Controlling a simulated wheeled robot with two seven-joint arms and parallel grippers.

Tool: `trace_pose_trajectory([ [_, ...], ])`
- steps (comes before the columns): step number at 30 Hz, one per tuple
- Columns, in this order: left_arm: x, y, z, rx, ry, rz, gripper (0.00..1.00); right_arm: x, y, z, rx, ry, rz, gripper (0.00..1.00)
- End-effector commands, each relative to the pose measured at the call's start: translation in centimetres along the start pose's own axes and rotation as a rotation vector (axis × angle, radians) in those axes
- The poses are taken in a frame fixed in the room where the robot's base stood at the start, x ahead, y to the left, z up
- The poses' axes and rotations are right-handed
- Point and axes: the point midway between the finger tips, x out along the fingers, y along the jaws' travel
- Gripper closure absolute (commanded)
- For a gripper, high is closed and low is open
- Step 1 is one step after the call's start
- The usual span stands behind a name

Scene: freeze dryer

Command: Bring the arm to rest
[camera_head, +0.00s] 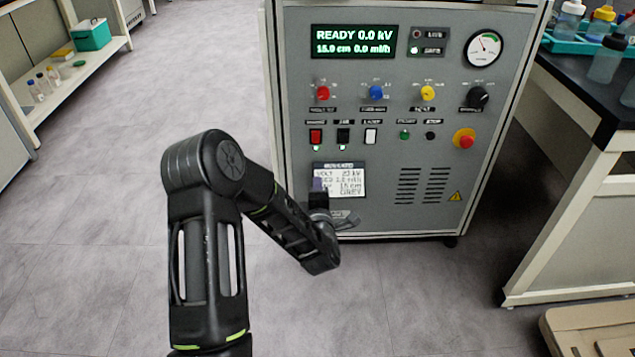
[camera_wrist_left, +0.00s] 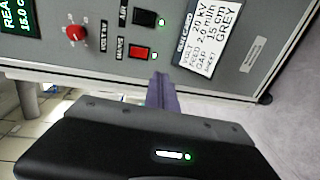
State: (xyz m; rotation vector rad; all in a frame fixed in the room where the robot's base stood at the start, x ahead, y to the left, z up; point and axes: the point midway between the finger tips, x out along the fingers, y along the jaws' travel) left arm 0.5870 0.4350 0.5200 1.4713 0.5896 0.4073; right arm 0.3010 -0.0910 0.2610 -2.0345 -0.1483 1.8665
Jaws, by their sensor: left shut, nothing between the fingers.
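My left arm reaches in from the bottom of the head view and bends down toward the front of a grey control cabinet (camera_head: 300,90). My left gripper (camera_head: 318,185) is in front of the lower panel and overlaps the left edge of the white settings card (camera_head: 345,180). In the left wrist view its purple-grey fingers (camera_wrist_left: 162,90) are together with nothing between them. Whether they touch the panel cannot be told. My right gripper is not in view.
The cabinet has a green display (camera_head: 353,41), coloured knobs, switches and a red stop button (camera_head: 465,139). A black-topped bench (camera_head: 590,95) with bottles stands at the right. A shelf (camera_head: 75,75) with small bottles is at the far left. The floor at left is clear.

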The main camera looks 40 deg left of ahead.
Motion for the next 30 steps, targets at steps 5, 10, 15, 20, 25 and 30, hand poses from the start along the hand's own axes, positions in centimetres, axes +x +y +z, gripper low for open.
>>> trace_pose_trajectory([
  [5, 0.0, 0.0, 0.0, 0.0, 0.0, 0.0, 1.0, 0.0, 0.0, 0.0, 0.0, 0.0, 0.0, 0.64],
  [10, 0.0, 0.0, 0.0, 0.001, 0.0, 0.0, 1.0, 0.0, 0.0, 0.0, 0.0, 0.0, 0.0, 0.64],
  [15, 0.0, -0.5, 0.3, 0.069, -0.014, -0.022, 1.0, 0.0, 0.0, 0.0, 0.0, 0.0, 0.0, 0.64],
  [20, -1.6, -5.6, 2.9, 0.332, -0.167, -0.182, 1.0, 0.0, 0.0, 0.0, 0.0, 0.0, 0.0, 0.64],
  [25, -8.3, -14.8, 7.3, 0.675, -0.496, -0.394, 1.0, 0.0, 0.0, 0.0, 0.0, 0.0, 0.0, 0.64],
  [30, -18.7, -22.9, 10.6, 0.969, -0.906, -0.533, 1.0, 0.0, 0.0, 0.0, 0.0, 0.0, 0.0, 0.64],
])
